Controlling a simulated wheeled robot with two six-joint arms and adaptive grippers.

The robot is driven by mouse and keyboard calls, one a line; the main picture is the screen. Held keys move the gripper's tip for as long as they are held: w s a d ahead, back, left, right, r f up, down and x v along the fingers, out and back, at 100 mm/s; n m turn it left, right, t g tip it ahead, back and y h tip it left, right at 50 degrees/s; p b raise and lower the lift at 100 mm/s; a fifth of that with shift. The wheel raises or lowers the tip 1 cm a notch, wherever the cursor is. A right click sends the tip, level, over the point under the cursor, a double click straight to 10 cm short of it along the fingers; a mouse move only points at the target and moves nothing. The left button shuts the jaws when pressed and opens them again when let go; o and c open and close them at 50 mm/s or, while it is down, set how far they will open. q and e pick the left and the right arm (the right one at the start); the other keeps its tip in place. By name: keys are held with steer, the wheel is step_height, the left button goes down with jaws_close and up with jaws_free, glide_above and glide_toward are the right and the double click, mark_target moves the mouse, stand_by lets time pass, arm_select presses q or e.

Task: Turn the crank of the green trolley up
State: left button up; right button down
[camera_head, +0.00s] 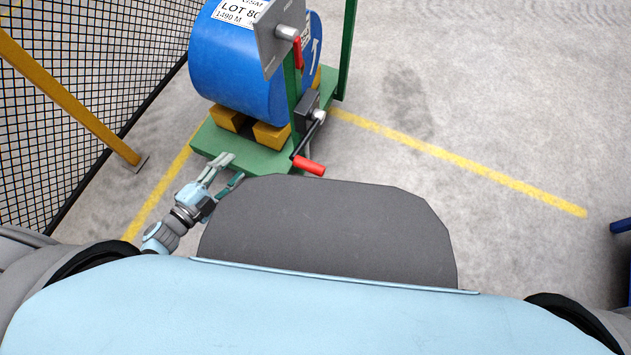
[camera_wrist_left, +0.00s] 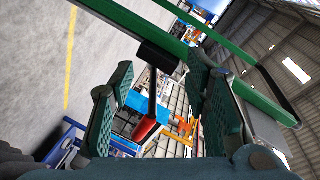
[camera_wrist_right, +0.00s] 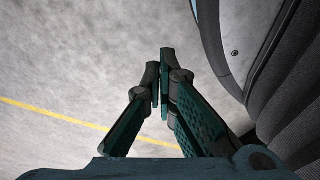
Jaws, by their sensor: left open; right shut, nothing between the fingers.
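The green trolley (camera_head: 245,152) stands at the top middle of the head view and carries a blue drum (camera_head: 235,62). Its crank (camera_head: 305,137) has a black arm and a red handle (camera_head: 309,166) that hangs low, pointing down. My left gripper (camera_head: 228,170) is open and empty, left of the handle and apart from it. In the left wrist view the red handle (camera_wrist_left: 147,129) shows between the open fingers (camera_wrist_left: 160,100), farther off than the fingertips. My right gripper (camera_wrist_right: 160,82) is shut and empty over bare floor; it is out of the head view.
A mesh fence (camera_head: 70,100) with a yellow post (camera_head: 75,95) stands close on the left. A second red lever (camera_head: 298,53) sits higher on the trolley's post. Yellow lines (camera_head: 460,163) mark the floor. The floor to the right is clear; a blue object (camera_head: 621,226) shows at the right edge.

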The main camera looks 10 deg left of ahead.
arm_select(q)
steer(key=s+d+m+g+h+b, duration=0.1)
steer(key=d+m+g+h+b, duration=0.15)
steer(key=d+m+h, duration=0.35)
steer(key=m+g+h+b, duration=0.2)
steer(key=m+g+h, duration=0.15)
steer(key=m, duration=0.35)
glide_toward(311, 167)
steer(key=shift+y, duration=0.35)
steer(key=x, duration=1)
steer(key=shift+w+f, duration=0.25)
steer(key=shift+f, duration=0.1)
arm_select(e)
steer(key=w+f, duration=0.3)
steer(key=f, duration=0.3)
steer(key=shift+w+a+f+t, duration=0.25)
steer(key=shift+w+t, duration=0.05)
steer(key=shift+w, duration=0.05)
arm_select(q)
steer(key=shift+c, duration=0.6)
jaws_close()
